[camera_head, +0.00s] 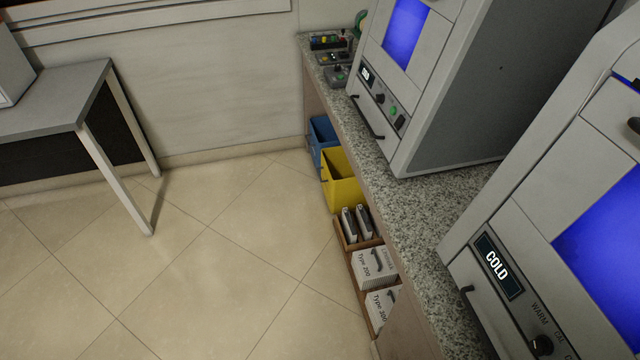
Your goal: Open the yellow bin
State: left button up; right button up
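The yellow bin (343,192) is under the edge of the granite counter, near the middle of the view. It sticks out past the counter's front edge, and part of its open top shows. A small dark handle is on its left face. The counter hides its right side. Neither of my grippers is in view.
A blue bin (322,133) is just behind the yellow bin. A wooden tray (350,243) with white boxes and dark-topped items is in front of it. Machines stand on the granite counter (410,210). The tiled floor (220,270) left of the bins is clear; a table (60,95) stands far left.

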aim_at(339, 184)
jog(key=i+z, duration=0.15)
jog(key=z, duration=0.25)
jog(key=i+j+z, duration=0.4)
jog(key=j, duration=0.2)
jog(key=j+z, duration=0.2)
jog(key=j, duration=0.15)
jog(key=i+j+z, duration=0.2)
jog(key=j, duration=0.15)
jog(key=k, duration=0.05)
